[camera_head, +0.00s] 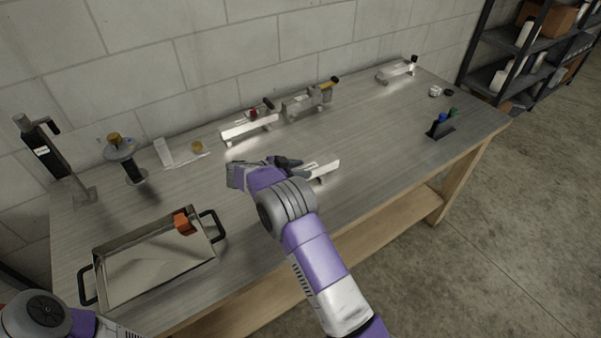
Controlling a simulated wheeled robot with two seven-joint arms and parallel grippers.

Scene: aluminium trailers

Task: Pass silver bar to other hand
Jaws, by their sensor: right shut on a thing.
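My right arm reaches over the middle of the workbench. Its dark gripper (290,164) is shut on a silver bar (326,170), which sticks out to the right of the fingers. My own wrist and hand hide the bar's left part. I cannot tell whether the bar touches the bench top or is held just above it. Only a part of my left arm shows at the lower left corner; its gripper is out of view.
A metal tray (101,277) with black handles stands at the front left, an orange block (185,222) in it. Clamp-like metal fixtures (250,127) line the back. A dark tool (50,160) stands far left. A pen holder (441,131) is at right.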

